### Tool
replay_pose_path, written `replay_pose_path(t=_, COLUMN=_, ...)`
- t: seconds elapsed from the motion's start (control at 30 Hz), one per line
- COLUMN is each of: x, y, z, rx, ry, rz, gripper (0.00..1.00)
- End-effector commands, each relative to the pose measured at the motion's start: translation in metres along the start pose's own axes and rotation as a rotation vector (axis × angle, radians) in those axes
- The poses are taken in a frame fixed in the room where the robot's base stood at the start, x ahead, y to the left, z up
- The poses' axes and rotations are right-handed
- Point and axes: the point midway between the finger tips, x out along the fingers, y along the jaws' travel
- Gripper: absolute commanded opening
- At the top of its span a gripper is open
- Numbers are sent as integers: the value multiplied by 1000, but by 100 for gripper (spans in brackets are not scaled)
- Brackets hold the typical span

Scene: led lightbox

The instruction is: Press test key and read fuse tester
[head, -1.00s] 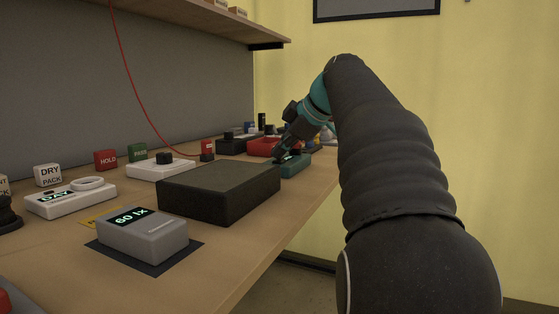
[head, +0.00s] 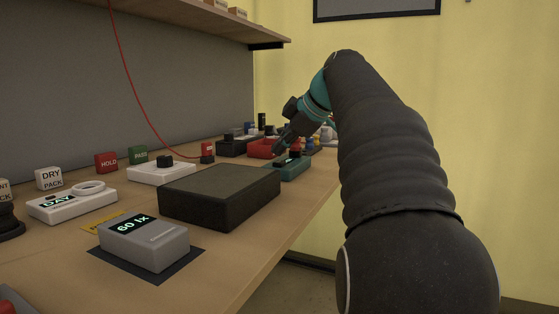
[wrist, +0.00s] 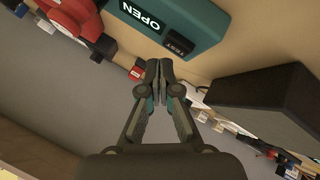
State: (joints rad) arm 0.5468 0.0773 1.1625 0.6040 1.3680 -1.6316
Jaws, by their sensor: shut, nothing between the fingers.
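The teal fuse tester (wrist: 185,12) shows at the top of the wrist view, with a lit display (wrist: 142,15) reading OPEN and a dark key (wrist: 180,42) marked TEST. In the head view the tester (head: 293,172) sits on the bench behind the large dark box. My gripper (wrist: 160,66) is shut and empty. In the wrist view its fingertips appear just below the test key, with a gap between them in the picture. In the head view my gripper (head: 279,150) is above the tester, apparently clear of it.
A large dark box (head: 220,205) stands close by the tester. A red tray (head: 262,148) is behind it. A grey meter (head: 145,245) reading 60 lx and a white DAY unit (head: 70,206) are nearer on the bench (head: 225,268). A red cable (head: 127,80) hangs at the left.

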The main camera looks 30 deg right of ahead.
Motion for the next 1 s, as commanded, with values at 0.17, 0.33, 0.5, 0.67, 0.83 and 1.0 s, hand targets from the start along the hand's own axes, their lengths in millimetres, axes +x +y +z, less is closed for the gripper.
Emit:
replay_pose_path(t=0.17, x=-1, y=1, z=-1, rx=0, ry=0, rz=0, gripper=0)
replay_pose_path(t=0.33, x=-9, y=6, z=-6, rx=0, ry=0, rz=0, gripper=0)
replay_pose_path(t=0.5, x=-19, y=14, z=-14, rx=0, ry=0, rz=0, gripper=0)
replay_pose_path(t=0.67, x=-29, y=21, z=-21, rx=0, ry=0, rz=1, gripper=0)
replay_pose_path(t=0.83, x=-36, y=26, z=-26, rx=-1, ry=0, rz=0, gripper=0)
replay_pose_path(t=1.0, x=-35, y=25, z=-25, rx=0, ry=0, rz=0, gripper=0)
